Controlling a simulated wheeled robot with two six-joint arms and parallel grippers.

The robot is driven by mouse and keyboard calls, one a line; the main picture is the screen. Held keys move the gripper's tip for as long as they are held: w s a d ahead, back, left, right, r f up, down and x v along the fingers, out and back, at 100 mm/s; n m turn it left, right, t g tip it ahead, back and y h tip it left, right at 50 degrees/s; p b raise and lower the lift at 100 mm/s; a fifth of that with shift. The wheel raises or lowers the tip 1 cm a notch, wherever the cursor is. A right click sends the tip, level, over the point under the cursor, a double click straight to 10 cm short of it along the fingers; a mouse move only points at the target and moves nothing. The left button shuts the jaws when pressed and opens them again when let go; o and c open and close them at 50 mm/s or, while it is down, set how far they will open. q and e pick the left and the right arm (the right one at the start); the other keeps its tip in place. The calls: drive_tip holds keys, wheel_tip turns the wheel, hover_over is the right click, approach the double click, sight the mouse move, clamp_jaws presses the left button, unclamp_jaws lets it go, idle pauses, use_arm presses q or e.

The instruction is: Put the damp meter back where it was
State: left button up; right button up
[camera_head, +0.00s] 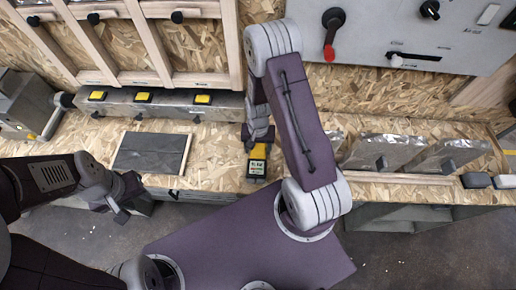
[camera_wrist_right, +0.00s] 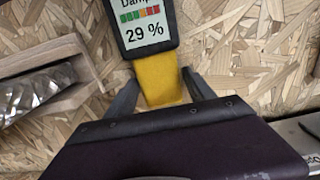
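The damp meter (camera_head: 257,163) has a yellow body and a dark head with a lit screen. In the head view it is near the front edge of the chipboard bench, below my right gripper (camera_head: 258,138). In the right wrist view the damp meter (camera_wrist_right: 148,25) reads 29 %, and its yellow handle lies between the two fingers of my right gripper (camera_wrist_right: 161,80). The fingertips seem to touch both sides of the handle. Whether the meter rests on the bench is unclear. My left gripper (camera_head: 122,205) hangs in front of the bench, away from the meter; its finger gap is unclear.
A dark panel (camera_head: 152,153) lies on the bench at left. A grey rail (camera_head: 170,108) with several yellow-topped items runs behind it. Foil-like wedge pieces (camera_head: 375,151) stand at right. A grey panel (camera_head: 400,30) with a red-handled knob is at the back.

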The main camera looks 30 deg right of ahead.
sight(258, 151)
drive_tip(key=shift+o, duration=0.6)
drive_tip(key=shift+s+a+r, duration=0.25)
drive_tip(key=shift+s, duration=0.2)
drive_tip(key=shift+w+r, duration=0.2)
drive_tip(key=shift+r, duration=0.05)
wheel_tip(258, 151, up, 10)
drive_tip(key=r, duration=0.1)
use_arm(q)
drive_tip(key=shift+s+a+r, duration=0.2)
drive_tip(key=shift+s+r, duration=0.05)
drive_tip(key=shift+s, duration=0.05)
use_arm(e)
drive_tip(key=s+a+r+n+t, duration=0.1)
drive_tip(key=s+a+r+n, duration=0.3)
drive_tip(key=s+r+n, duration=0.2)
drive_tip(key=shift+s+t, duration=0.3)
drive_tip(key=shift+s, duration=0.35)
